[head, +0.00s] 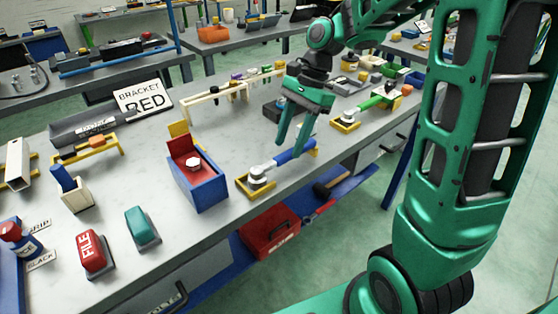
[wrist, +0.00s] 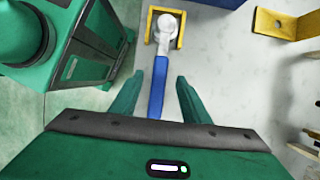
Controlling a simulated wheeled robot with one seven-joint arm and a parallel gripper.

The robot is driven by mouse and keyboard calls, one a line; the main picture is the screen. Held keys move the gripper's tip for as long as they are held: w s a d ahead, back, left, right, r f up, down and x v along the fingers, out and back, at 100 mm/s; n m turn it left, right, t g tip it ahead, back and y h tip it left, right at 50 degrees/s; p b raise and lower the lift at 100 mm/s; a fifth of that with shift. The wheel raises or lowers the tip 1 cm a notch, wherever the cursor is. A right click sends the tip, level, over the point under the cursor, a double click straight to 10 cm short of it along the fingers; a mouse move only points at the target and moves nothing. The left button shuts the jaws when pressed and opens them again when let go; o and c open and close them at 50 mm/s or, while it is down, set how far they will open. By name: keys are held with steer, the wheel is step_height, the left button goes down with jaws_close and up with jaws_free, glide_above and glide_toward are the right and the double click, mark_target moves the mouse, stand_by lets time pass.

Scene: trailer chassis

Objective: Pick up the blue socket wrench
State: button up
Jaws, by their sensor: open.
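The blue socket wrench (head: 284,161) lies near the front edge of the grey workbench. Its silver head rests in a small yellow holder (head: 240,186) and its blue handle points to the right. In the wrist view the blue handle (wrist: 157,88) runs down from the silver head, which sits in the yellow holder (wrist: 181,40). My gripper (head: 291,143) is open and empty over the handle end. In the wrist view the fingers of my gripper (wrist: 155,85) stand on either side of the handle, without clear contact.
A blue and red box (head: 205,187) stands left of the wrench. A green-handled tool (head: 378,101) lies in another yellow holder to the right. A yellow bracket (wrist: 275,24) is at top right in the wrist view. A red toolbox (head: 270,232) sits on the shelf below.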

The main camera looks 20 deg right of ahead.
mark_target(286, 153)
steer(key=shift+x, duration=2.8)
steer(key=shift+w+d, duration=0.1)
steer(key=shift+d, duration=0.05)
jaws_close()
